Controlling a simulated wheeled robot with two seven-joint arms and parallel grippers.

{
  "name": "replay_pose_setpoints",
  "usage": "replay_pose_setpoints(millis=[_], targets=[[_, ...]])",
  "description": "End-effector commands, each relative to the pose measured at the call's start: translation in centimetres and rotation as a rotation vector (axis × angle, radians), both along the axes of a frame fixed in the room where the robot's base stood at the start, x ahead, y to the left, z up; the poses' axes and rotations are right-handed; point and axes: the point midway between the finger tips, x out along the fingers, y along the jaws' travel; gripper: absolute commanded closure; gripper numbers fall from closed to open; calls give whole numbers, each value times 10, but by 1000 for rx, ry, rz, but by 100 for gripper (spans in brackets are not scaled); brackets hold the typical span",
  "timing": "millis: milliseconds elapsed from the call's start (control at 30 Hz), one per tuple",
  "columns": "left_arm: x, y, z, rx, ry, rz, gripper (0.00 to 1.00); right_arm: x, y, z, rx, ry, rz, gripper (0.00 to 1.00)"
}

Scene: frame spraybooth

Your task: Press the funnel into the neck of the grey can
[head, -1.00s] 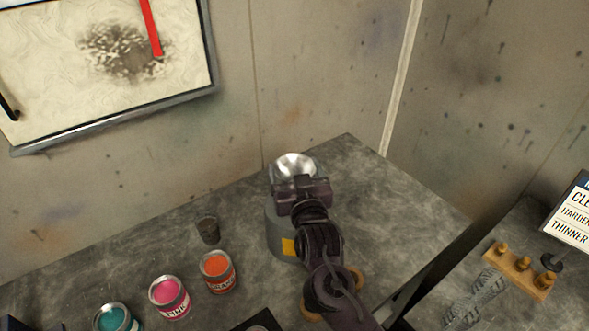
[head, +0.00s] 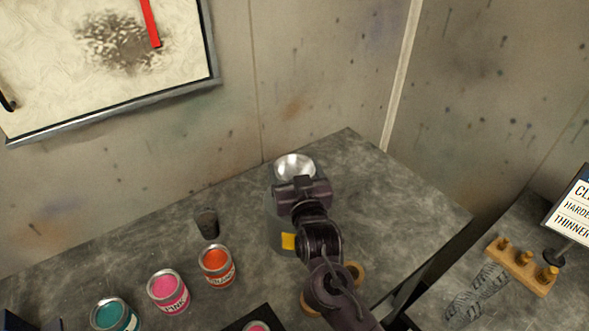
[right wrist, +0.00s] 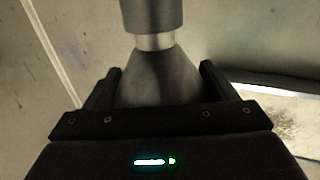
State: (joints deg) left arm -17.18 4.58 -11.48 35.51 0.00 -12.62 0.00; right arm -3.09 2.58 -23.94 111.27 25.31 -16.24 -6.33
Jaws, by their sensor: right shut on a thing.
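The silver funnel (head: 295,166) is above the grey can (head: 279,238), wide mouth up. The can stands on the grey bench and has a yellow label. My right gripper (head: 300,183) is shut on the funnel. In the right wrist view, which looks upside down, the funnel's cone (right wrist: 158,80) is between the fingers. Its silver spout (right wrist: 155,42) meets a dark grey cylinder (right wrist: 150,14), seemingly the can's neck. I cannot tell how deep the spout sits. My gripper and wrist hide part of the can in the head view. My left gripper is not in view.
Orange (head: 218,267), pink (head: 168,291) and teal (head: 115,315) paint tins and a dark cup (head: 207,223) stand left of the can. A wooden block with pegs (head: 522,265) is on the right-hand surface.

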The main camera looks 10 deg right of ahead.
Motion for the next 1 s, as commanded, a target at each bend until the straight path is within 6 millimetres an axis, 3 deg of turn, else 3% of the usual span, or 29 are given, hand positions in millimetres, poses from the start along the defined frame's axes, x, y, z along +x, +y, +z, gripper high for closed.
replay_pose_setpoints(millis=[533,567,700,1000], targets=[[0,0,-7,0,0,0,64,0,0,-13,0,0,0,44],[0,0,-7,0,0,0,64,0,0,-13,0,0,0,20],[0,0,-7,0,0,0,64,0,0,-13,0,0,0,2],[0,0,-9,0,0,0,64,-4,0,-14,0,1,0,0]])
